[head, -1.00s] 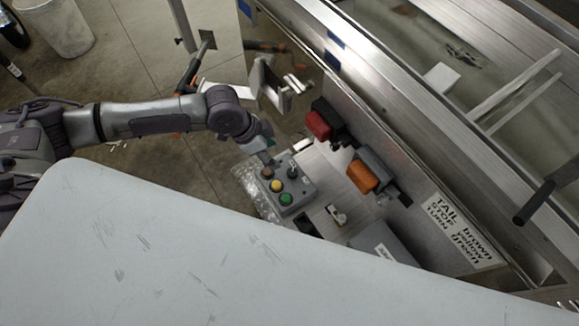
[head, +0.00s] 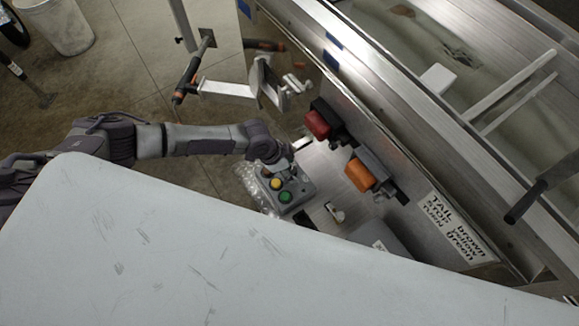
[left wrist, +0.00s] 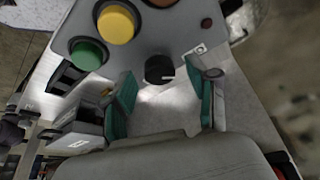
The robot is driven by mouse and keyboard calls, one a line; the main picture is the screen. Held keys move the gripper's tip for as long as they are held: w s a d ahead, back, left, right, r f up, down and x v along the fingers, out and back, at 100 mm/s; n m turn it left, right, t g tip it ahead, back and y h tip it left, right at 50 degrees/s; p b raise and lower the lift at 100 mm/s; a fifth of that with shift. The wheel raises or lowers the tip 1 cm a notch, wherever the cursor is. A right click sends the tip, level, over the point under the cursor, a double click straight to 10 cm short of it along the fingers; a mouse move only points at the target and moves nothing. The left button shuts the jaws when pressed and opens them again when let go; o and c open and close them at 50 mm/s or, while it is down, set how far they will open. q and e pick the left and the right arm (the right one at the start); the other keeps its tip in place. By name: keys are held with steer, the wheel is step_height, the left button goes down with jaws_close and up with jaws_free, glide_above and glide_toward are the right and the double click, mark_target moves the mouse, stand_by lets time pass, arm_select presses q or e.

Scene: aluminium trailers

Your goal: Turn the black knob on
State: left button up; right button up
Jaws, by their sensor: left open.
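The grey control box (head: 303,187) sits on the workbench, with a yellow button (head: 275,183) and a green button (head: 285,196) showing. In the left wrist view, the black knob (left wrist: 159,69) with a white mark is on the box face near its lower edge. I cannot tell the depth. My right gripper is out of view.
A red lamp (head: 317,124) and an orange lamp (head: 359,175) stand right of the box. A labelled sign (head: 455,229) lies farther right. Bubble wrap (head: 248,180) lies beside the box.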

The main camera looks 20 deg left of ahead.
arm_select(q)
jaws_close()
steer(key=shift+w+f+m+b, duration=0.1)
steer(key=shift+f+m+b, duration=0.15)
steer(key=shift+m+b, duration=0.45)
steer(key=m+g+b, duration=0.1)
steer(key=m+b, duration=0.1)
steer(key=b, duration=0.1)
steer(key=m+g+b, duration=0.1)
steer(key=m+b, duration=0.1)
steer(key=b, duration=0.1)
steer(key=m+g+b, duration=0.1)
steer(key=m+b, duration=0.2)
steer(key=shift+w+h, duration=0.25)
steer(key=shift+h, duration=0.05)
steer(key=m+g+b, duration=0.1)
steer(key=m+b, duration=0.2)
steer(key=m, duration=0.1)
steer(key=shift+w+m+g+b, duration=0.1)
steer(key=shift+m+g+b, duration=0.2)
steer(key=shift+g, duration=0.1)
steer(key=shift+w+d+r+m+g+y+b, duration=0.1)
steer(key=shift+m+g+y+b, duration=0.35)
steer(key=shift+m, duration=0.8)
steer(key=shift+d+r+m+g+y+b, duration=0.15)
steer(key=shift+m+y+b, duration=0.6)
steer(key=shift+m, duration=0.5)
steer(key=shift+a, duration=0.1)
jaws_free()
